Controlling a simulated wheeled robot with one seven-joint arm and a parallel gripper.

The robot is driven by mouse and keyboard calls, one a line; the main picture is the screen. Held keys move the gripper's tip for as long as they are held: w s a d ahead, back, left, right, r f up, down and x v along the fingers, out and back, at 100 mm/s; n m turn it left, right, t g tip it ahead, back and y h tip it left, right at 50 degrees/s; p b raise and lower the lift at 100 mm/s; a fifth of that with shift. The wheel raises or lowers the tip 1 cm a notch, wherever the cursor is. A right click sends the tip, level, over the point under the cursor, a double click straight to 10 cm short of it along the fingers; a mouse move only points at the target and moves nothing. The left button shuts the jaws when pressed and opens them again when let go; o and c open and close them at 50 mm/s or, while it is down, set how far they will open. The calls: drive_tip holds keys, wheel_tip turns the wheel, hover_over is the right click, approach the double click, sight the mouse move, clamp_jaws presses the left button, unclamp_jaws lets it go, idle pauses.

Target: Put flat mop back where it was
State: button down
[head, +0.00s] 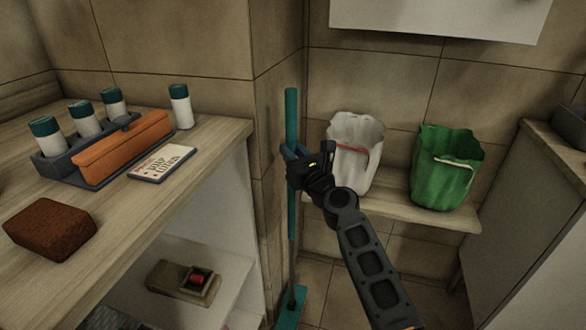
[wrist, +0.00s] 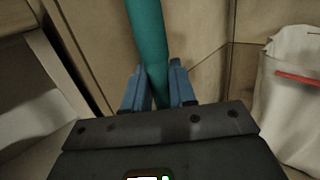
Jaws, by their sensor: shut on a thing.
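The flat mop (head: 291,110) has a long teal handle and a teal flat head (head: 291,307). It stands nearly upright in the wall corner, just right of the wooden shelf unit, with its head down near the floor. My gripper (head: 294,152) is shut on the handle at its upper part. In the wrist view the teal handle (wrist: 148,40) runs between the two blue fingers of my gripper (wrist: 158,85). The lower handle shows below my gripper in the head view. Whether the head touches the floor is hard to tell.
The wooden counter (head: 215,140) at left holds a caddy with bottles, a brown block (head: 50,230) and a small box (head: 162,163). A grey cabinet (head: 530,200) stands far right.

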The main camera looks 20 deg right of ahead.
drive_tip(key=shift+f+b, duration=1.5)
drive_tip(key=shift+f, duration=0.25)
drive_tip(key=shift+f, duration=0.2)
drive_tip(key=c, duration=0.9)
unclamp_jaws()
drive_tip(key=s, duration=0.4)
drive_tip(key=s+d+p, duration=0.1)
drive_tip(key=s, duration=0.3)
drive_tip(key=s+f+p, duration=0.1)
drive_tip(key=s, duration=0.3)
drive_tip(key=shift+d+f, duration=0.1)
drive_tip(key=shift+d, duration=0.3)
